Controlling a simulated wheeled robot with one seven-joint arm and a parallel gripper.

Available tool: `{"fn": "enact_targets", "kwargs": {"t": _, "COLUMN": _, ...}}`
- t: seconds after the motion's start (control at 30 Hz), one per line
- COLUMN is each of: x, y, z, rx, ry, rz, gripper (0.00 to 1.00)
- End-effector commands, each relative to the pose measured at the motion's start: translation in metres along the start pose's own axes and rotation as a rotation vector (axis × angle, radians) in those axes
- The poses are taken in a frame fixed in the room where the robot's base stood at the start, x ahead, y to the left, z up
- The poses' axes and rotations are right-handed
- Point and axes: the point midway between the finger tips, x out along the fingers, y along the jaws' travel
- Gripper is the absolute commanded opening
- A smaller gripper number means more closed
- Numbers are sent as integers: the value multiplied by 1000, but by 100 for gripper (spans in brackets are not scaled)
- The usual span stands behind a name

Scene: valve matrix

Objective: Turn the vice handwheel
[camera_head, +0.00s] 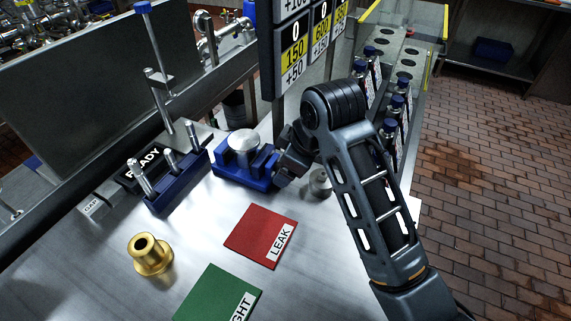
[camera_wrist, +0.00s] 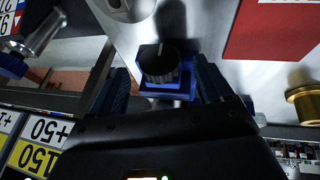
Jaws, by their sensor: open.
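The blue vice (camera_head: 232,176) stands on the steel bench with a silver round part (camera_head: 243,142) seated in it. In the wrist view, the vice's black ribbed handwheel (camera_wrist: 157,65) faces me in front of its blue body (camera_wrist: 180,78). My gripper (camera_head: 284,172) is at the vice's right side and hides the handwheel in the head view. In the wrist view, my gripper (camera_wrist: 160,76) is open, with one finger on each side of the handwheel. Contact with the wheel cannot be told.
A red LEAK mat (camera_head: 258,232), a green mat (camera_head: 215,297) and a brass flanged part (camera_head: 150,254) lie in front. A blue rack with silver pins (camera_head: 178,180) is left of the vice. Score boards (camera_head: 293,55) hang behind; blue-capped bottles (camera_head: 391,130) stand right.

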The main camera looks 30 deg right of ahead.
Motion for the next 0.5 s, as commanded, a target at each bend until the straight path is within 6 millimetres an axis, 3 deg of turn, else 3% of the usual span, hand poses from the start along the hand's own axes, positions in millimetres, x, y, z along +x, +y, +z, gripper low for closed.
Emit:
{"fn": "enact_targets", "kwargs": {"t": 0.2, "x": 23, "y": 0, "z": 0, "rx": 0, "ry": -2, "rz": -2, "gripper": 80}}
{"fn": "enact_targets", "kwargs": {"t": 0.5, "x": 28, "y": 0, "z": 0, "rx": 0, "ry": 0, "rz": 0, "gripper": 80}}
